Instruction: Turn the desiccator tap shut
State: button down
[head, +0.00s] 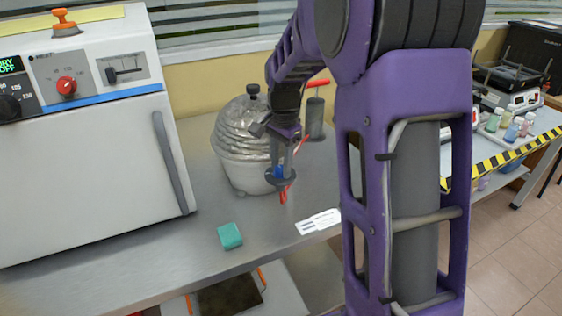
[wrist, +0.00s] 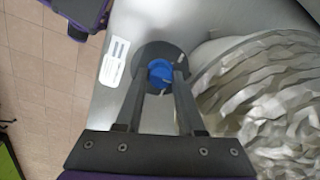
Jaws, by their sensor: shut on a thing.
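The desiccator (head: 236,130) stands on the steel bench, with a ribbed, shiny domed lid, a dark knob on top and a pale lower bowl. Its ribbed side fills the right of the wrist view (wrist: 265,100). The blue tap (wrist: 160,72) sits at the middle of a dark round disc (wrist: 152,54), beside the desiccator. My gripper (wrist: 161,80) is shut on the blue tap, one finger on each side of it. In the head view my gripper (head: 280,168) points down at the tap's spot, and the fingers hide part of the tap. I cannot tell how far the tap is turned.
A white oven (head: 90,150) stands at left. A teal block (head: 230,236) and a white label card (head: 318,222) lie near the bench's front edge. A grey cylinder with a red handle (head: 316,112) stands behind the tap. A second table with several bottles is at right.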

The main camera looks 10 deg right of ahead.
dwell(0.4)
jog(key=c, duration=0.5)
grip_release()
jog(key=r+p, duration=0.1)
jog(key=r, duration=1)
jog(key=r+p, duration=0.1)
jog(key=r, duration=0.5)
jog(key=shift+s+d+r+p, duration=0.25)
jog(key=shift+s+p, duration=0.1)
